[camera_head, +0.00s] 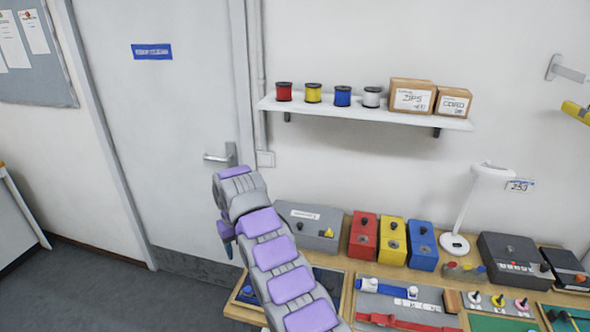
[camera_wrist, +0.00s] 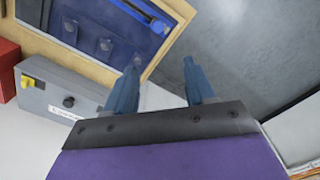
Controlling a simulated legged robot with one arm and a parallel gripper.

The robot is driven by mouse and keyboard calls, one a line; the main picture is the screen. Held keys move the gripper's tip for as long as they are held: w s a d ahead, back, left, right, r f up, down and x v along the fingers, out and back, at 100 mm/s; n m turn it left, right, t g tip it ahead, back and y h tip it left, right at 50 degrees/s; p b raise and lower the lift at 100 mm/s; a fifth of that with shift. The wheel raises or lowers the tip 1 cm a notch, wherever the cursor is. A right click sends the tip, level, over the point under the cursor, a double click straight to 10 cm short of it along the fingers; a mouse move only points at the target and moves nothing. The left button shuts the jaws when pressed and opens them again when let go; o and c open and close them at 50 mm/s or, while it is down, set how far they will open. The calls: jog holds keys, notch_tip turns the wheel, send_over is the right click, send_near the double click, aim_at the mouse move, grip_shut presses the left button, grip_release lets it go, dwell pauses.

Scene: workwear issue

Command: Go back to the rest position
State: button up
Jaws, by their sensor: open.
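My gripper (camera_head: 227,238) shows in the head view at the end of my purple and grey arm. It hangs in front of the grey door (camera_head: 170,110), left of the workbench. In the wrist view the two blue fingers of my gripper (camera_wrist: 160,72) stand apart with nothing between them. The grey floor (camera_wrist: 235,45) shows beyond them. In the head view my arm hides part of the bench's left end.
The wooden workbench (camera_head: 338,265) carries a grey box (camera_head: 310,222), which the wrist view also shows (camera_wrist: 60,95). Red (camera_head: 363,235), yellow (camera_head: 392,242) and blue boxes (camera_head: 423,245) and a white lamp (camera_head: 465,215) stand there. A wall shelf (camera_head: 365,112) holds spools and cartons. Floor (camera_head: 90,285) at left is clear.

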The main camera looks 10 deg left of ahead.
jog(key=s+d+r+m+h, duration=0.1)
jog(key=s+d+r+m, duration=0.1)
jog(key=d+r, duration=0.6)
jog(key=s+d+r+m, duration=0.1)
jog(key=d+r, duration=0.4)
jog(key=d, duration=0.8)
jog(key=s+d+r+m+g+b, duration=0.1)
jog(key=s+d+r+m, duration=0.15)
jog(key=s+d, duration=0.95)
jog(key=s+d+f+m, duration=0.1)
jog(key=s+d+f, duration=0.2)
jog(key=s, duration=1.1)
jog(key=s+d+f+m+y, duration=0.1)
jog(key=s+d+f, duration=0.2)
jog(key=s, duration=1.1)
jog(key=d, duration=0.3)
jog(key=shift+s+d+f+g+b, duration=0.15)
jog(key=shift+s+f+g+b, duration=0.1)
jog(key=shift+f+g+b, duration=0.15)
jog(key=shift+d+m, duration=0.1)
jog(key=shift+m, duration=0.25)
